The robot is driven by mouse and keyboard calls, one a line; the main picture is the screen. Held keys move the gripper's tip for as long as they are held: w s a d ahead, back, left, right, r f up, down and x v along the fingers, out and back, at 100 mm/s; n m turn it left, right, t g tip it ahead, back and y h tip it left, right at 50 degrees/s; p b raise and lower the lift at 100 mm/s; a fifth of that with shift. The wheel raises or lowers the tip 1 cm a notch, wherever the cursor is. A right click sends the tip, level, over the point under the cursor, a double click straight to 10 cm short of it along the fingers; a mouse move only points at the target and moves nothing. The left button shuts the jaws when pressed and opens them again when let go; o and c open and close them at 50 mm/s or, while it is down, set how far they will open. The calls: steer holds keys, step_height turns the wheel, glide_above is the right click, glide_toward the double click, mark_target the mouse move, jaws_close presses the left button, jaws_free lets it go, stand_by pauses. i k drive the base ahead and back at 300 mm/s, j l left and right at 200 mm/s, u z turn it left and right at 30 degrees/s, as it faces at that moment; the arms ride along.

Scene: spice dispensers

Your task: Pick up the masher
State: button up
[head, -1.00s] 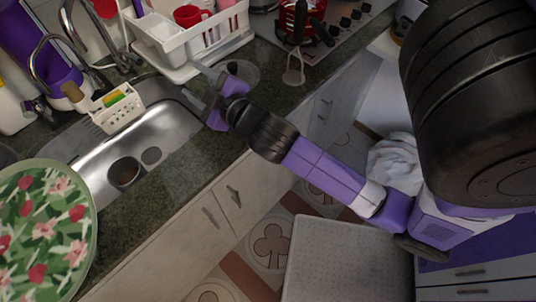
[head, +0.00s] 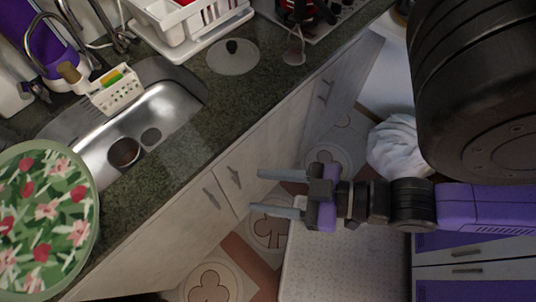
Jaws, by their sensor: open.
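A thin utensil that looks like the masher (head: 294,52) lies on the dark counter by the stove, near the top of the head view. Its pale looped end is toward the counter's front edge, and its upper part is hard to make out against the red and dark items behind it. My gripper (head: 255,190) is open with nothing between its two grey fingers. It points left, in front of the lower cabinets, and appears well below the utensil in the picture, apart from it.
A glass lid (head: 233,60) lies on the counter left of the utensil. A white dish rack (head: 205,38) stands behind it. The sink (head: 165,112) and a floral plate (head: 45,220) are at left. A white cloth bundle (head: 398,146) is right of my gripper.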

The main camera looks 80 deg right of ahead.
mark_target(293, 57)
steer(key=z, duration=1.4)
